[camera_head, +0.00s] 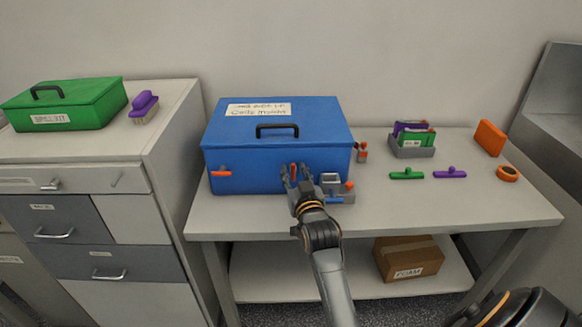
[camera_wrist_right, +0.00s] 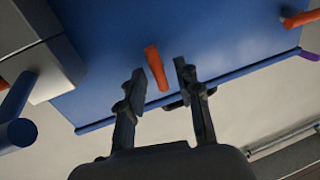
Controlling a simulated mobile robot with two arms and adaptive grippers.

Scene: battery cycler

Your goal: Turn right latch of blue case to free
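The blue case (camera_head: 240,182) stands closed on the table, with a black handle (camera_head: 277,130) on its lid. Its orange left latch (camera_head: 221,173) lies level on the front face. The orange right latch (camera_wrist_right: 155,68) stands near upright in the right wrist view, slightly tilted. My right gripper (camera_head: 296,171) is at the case's front, its fingers apart on either side of the right latch. In the right wrist view my right gripper (camera_wrist_right: 160,82) shows gaps between fingers and latch. Fingers partly hide this latch in the head view. My left gripper is not in view.
A grey device (camera_head: 331,182) with orange and blue parts stands close right of my right gripper. The front right tabletop is clear.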

